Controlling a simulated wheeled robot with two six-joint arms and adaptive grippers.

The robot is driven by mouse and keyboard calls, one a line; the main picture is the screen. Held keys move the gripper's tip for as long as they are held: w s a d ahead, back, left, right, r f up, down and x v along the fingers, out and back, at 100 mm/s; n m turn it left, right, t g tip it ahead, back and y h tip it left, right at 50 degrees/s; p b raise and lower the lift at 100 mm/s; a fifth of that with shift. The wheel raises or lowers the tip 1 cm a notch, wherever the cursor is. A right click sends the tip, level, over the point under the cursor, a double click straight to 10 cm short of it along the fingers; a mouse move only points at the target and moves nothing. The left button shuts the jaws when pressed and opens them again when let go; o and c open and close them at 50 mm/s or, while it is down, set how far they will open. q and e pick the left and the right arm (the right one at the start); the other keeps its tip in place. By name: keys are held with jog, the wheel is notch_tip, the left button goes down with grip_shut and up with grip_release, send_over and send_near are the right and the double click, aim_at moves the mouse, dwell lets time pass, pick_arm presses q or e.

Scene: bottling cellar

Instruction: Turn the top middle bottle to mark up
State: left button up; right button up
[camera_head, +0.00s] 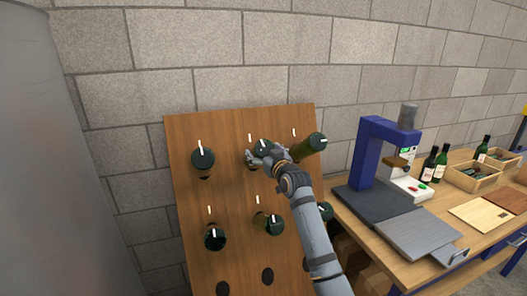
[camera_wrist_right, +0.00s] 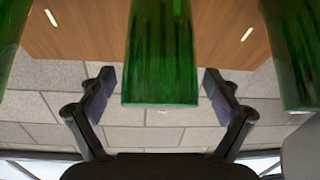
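The top middle bottle (camera_head: 263,144) sticks out of a tilted wooden board (camera_head: 184,130), its dark round base toward me. A white mark shows on the base; its exact angle is hard to tell beside the gripper. My right gripper (camera_head: 267,155) is at this bottle and partly covers it. In the wrist view the green bottle (camera_wrist_right: 160,50) lies between the two fingers, which are open with a visible gap on each side. My left gripper is not in view.
Top left (camera_head: 203,160) and top right (camera_head: 313,142) bottles flank it; lower bottles (camera_head: 215,240) sit below. Short white lines mark the board above the bottles. A bench (camera_head: 350,212) on the right holds a blue press (camera_head: 368,150), standing bottles (camera_head: 440,165) and wooden crates (camera_head: 470,180).

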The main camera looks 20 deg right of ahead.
jog(key=c, duration=1.1)
jog(key=shift+o, duration=0.2)
jog(key=m+p, duration=0.1)
jog(key=m+h+p, duration=0.1)
jog(key=p, duration=0.1)
jog(key=shift+r+h, duration=0.3)
jog(key=shift+f+m+h+p, duration=0.2)
jog(key=shift+m+h+p, duration=0.15)
jog(key=shift+m, duration=0.35)
jog(key=shift+f+m+h, duration=0.15)
jog(key=shift+m+h, duration=0.3)
jog(key=shift+m, duration=0.25)
jog(key=o, duration=1.1)
jog(key=shift+o, duration=0.2)
